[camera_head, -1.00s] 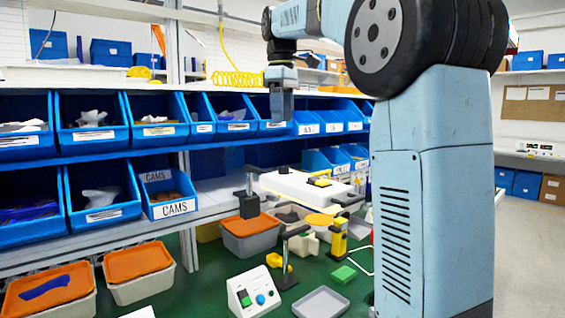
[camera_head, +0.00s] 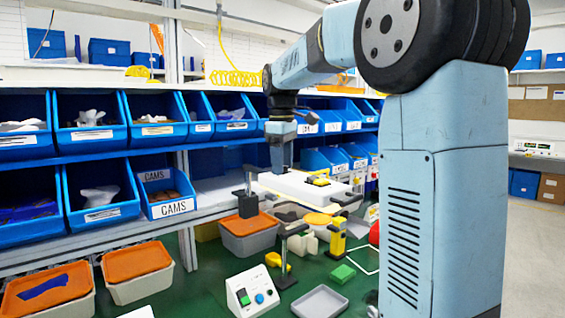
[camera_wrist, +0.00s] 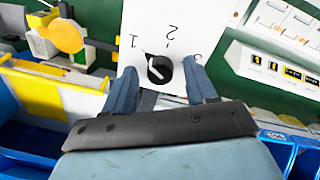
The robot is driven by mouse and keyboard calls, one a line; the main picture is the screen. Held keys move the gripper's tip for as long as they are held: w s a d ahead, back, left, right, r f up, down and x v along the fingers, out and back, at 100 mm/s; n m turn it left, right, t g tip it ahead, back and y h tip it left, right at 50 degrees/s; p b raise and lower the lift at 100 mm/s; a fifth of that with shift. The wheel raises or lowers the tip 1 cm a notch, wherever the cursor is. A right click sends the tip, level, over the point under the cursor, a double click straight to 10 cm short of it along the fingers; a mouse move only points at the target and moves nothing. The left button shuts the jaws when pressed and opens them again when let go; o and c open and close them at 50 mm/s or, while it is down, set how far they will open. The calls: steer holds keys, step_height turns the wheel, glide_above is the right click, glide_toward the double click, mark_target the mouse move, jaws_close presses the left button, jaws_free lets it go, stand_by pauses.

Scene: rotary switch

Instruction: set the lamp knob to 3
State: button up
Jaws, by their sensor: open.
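The lamp knob (camera_wrist: 160,70) is a black round dial on a white panel (camera_wrist: 180,22) marked 1, 2 and 3, seen in the wrist view. A white pointer line on the knob leans up and left, roughly toward the 1. My gripper (camera_wrist: 160,69) is open, with one finger on each side of the knob in the picture. I cannot tell whether the fingers touch it. In the head view my gripper (camera_head: 281,166) hangs over the back left of the white panel box (camera_head: 318,190). The knob cannot be made out there.
Blue bins (camera_head: 93,195) line the shelves behind and left. A black stand (camera_head: 248,195) rises close to the box's left side. A white button box (camera_head: 252,293), a grey tray (camera_head: 320,303) and a green block (camera_head: 343,273) lie on the green surface in front.

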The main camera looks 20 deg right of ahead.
steer(key=c, duration=1)
steer(key=shift+c, duration=0.2)
steer(key=shift+m, duration=0.3)
steer(key=m, duration=1.1)
steer(key=shift+w+a+m+g, duration=0.1)
steer(key=shift+m+g, duration=0.2)
steer(key=m, duration=1.1)
steer(key=shift+w+m, duration=0.1)
steer(key=shift+m, duration=0.3)
steer(key=shift+r, duration=0.1)
